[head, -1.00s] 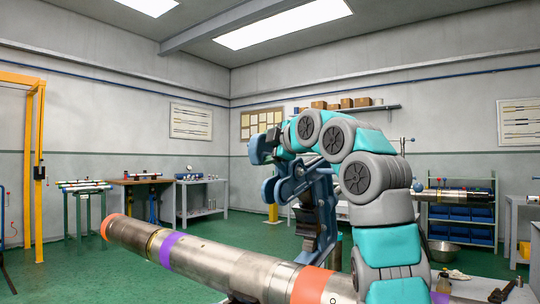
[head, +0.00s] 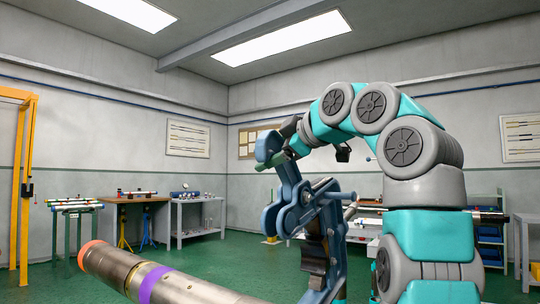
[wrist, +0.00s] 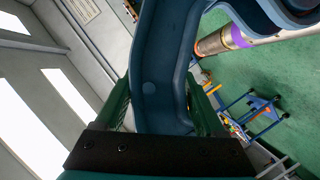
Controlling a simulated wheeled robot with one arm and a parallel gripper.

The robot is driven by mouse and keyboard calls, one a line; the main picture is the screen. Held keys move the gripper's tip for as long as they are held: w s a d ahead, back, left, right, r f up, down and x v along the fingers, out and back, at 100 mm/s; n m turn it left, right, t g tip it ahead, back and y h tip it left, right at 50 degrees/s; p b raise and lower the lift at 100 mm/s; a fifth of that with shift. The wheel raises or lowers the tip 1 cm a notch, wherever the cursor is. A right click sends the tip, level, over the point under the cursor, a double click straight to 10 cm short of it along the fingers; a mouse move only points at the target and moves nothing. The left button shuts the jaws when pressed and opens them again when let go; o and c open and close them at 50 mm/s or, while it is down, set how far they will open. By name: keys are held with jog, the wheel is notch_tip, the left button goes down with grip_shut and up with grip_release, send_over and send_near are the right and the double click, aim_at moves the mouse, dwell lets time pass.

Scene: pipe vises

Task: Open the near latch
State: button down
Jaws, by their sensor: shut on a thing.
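A blue vise (head: 310,215) stands in the middle of the head view, with its curved blue arms rising beside the pipe. My gripper (wrist: 162,105) is shut on a blue curved part, which looks like the near latch (wrist: 165,60), with one green finger on each side. In the head view the held blue end (head: 268,146) is at the top left of the vise, at the end of my bent arm. I cannot tell how far the latch is turned. A steel pipe (head: 190,287) with orange and purple bands runs along the bottom left.
My arm fills the right side of the head view. Work tables (head: 195,206) with small parts stand at the back left, beside a yellow frame (head: 20,190). A rack with blue bins (head: 490,233) stands at the right. Green floor (head: 60,273) is open at the left.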

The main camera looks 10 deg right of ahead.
jog(key=shift+w+f, duration=0.1)
jog(key=shift+f, duration=0.15)
jog(key=shift+c, duration=1.4)
grip_release()
jog(key=shift+r, duration=0.1)
jog(key=shift+s+d+r, duration=0.1)
jog(key=shift+s+r, duration=0.05)
jog(key=shift+s, duration=0.25)
jog(key=v, duration=0.7)
